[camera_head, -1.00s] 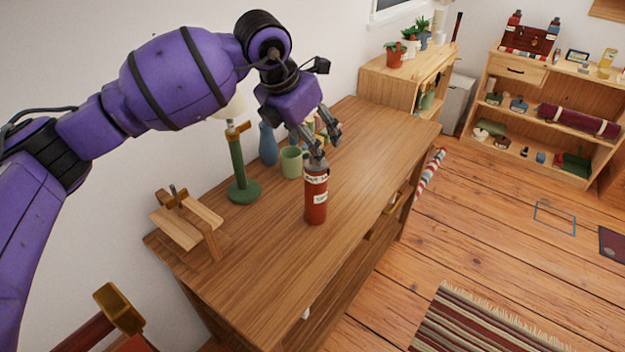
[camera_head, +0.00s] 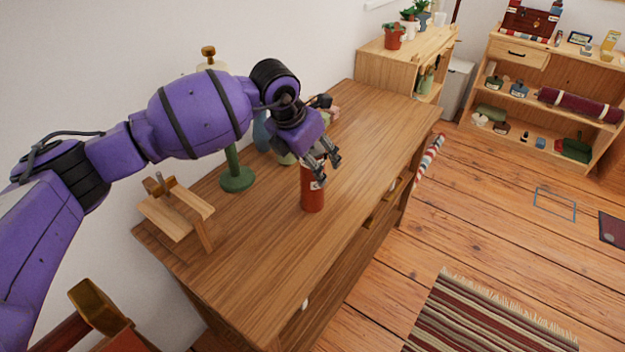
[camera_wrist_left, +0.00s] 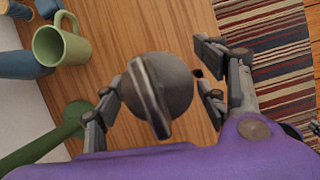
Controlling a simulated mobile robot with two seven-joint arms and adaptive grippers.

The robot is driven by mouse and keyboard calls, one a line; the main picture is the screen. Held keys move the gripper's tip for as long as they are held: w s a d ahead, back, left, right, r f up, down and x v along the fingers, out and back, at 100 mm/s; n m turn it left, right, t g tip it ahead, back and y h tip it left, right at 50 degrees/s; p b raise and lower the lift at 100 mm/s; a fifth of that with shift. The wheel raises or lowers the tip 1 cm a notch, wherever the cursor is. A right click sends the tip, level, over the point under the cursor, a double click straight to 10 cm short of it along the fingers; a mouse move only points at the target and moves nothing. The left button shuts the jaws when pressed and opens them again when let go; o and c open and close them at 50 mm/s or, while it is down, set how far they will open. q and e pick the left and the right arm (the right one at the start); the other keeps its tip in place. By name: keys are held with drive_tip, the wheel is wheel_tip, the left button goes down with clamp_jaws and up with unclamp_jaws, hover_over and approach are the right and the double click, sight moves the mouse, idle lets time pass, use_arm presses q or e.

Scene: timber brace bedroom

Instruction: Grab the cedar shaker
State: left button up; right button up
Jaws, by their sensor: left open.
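A red canister (camera_head: 312,200) stands upright on the wooden table; I take it for the cedar shaker, though its label is mostly hidden. My left gripper (camera_head: 323,168) is open, pointing down at the canister's top and covering it in the head view. In the left wrist view, the canister's dark round cap (camera_wrist_left: 176,75) with a pale band lies between the spread fingers of my left gripper (camera_wrist_left: 160,88). I cannot tell whether the fingers touch it. My right gripper is out of view.
A green mug (camera_wrist_left: 62,40) and a blue vase (camera_wrist_left: 22,52) stand close by. A green lamp (camera_head: 236,178) and a wooden stand (camera_head: 178,212) are at the left. The table's front (camera_head: 255,290) is clear. A striped rug (camera_head: 480,315) lies on the floor.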

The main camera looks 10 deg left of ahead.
use_arm(q)
drive_tip(key=c, duration=1.7)
drive_tip(key=shift+o, duration=0.2)
drive_tip(key=shift+r, duration=0.1)
